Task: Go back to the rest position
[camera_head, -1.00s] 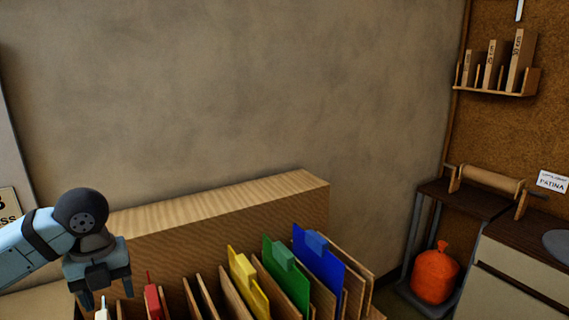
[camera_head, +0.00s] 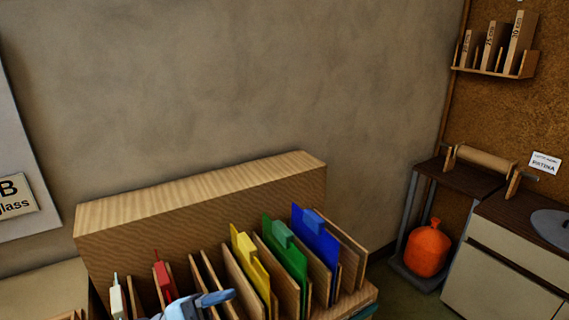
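Only a small pale blue-grey part of one of my arms shows at the bottom edge, left of centre, in front of the rack. The wooden rack (camera_head: 200,197) stands against the wall. It holds upright sheets: a white one (camera_head: 117,299), a red one (camera_head: 165,277), a yellow one (camera_head: 250,262), a green one (camera_head: 286,254) and a blue one (camera_head: 316,238).
At right a red-orange gas bottle (camera_head: 427,250) stands beside a bench with a roller (camera_head: 486,159) and a cabinet (camera_head: 500,265). A small shelf (camera_head: 495,72) hangs above. A glass sign (camera_head: 15,196) is at left. The air above the rack is clear.

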